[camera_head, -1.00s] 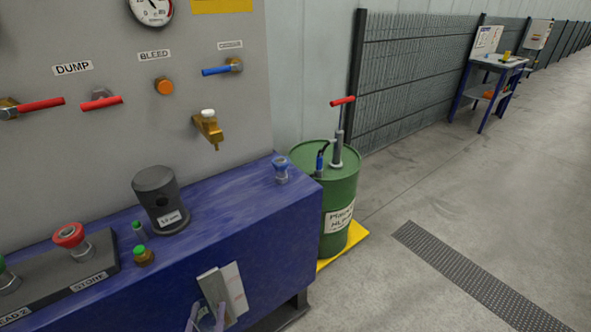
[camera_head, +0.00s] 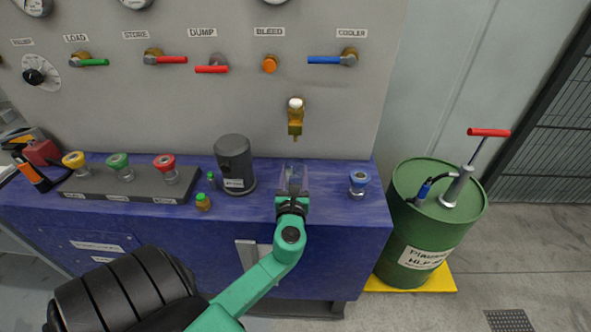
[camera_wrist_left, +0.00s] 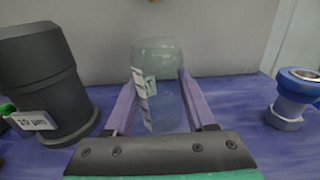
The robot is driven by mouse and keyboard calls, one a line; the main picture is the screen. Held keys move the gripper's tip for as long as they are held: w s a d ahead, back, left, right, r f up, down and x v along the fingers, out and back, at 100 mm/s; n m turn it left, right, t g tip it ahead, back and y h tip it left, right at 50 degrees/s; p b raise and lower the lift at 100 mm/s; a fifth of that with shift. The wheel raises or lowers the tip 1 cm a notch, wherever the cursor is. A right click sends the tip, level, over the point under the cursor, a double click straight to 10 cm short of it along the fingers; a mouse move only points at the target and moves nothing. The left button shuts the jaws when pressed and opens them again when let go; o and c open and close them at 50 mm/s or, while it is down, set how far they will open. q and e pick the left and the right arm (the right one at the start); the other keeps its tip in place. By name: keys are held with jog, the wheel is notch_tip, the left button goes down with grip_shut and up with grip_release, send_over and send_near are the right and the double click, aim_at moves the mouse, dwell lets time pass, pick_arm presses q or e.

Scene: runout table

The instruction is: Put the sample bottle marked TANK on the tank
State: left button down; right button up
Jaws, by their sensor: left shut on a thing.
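In the left wrist view the bottle stands upright between the lavender fingers. Its pale label is turned sideways and I cannot read it. I cannot tell whether the bottle touches the bench top. No sign in view reads TANK. A green drum (camera_head: 412,228) with a hand pump stands right of the bench. My right gripper is not in view.
A dark grey canister (camera_head: 235,163) stands left of the gripper, with small green-capped bottles (camera_head: 203,202) beside it. A blue-topped fitting (camera_head: 358,184) stands to the right. A rack (camera_head: 134,190) with coloured knobs is further left. Valve handles (camera_head: 212,69) project from the panel above.

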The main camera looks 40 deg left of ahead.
aim_at(296, 164)
pick_arm(q)
jog(key=x, duration=0.4)
jog(key=shift+d, duration=0.1)
jog(key=f, duration=0.3)
jog(key=shift+w+a, duration=0.1)
jog(key=shift+a, duration=0.1)
jog(key=shift+f, duration=0.3)
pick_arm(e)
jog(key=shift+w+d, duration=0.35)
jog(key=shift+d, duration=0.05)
pick_arm(q)
jog(key=shift+d+f+b, duration=0.1)
jog(key=shift+b, duration=0.25)
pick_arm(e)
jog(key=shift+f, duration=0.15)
pick_arm(q)
jog(key=shift+c, duration=1.2)
grip_release()
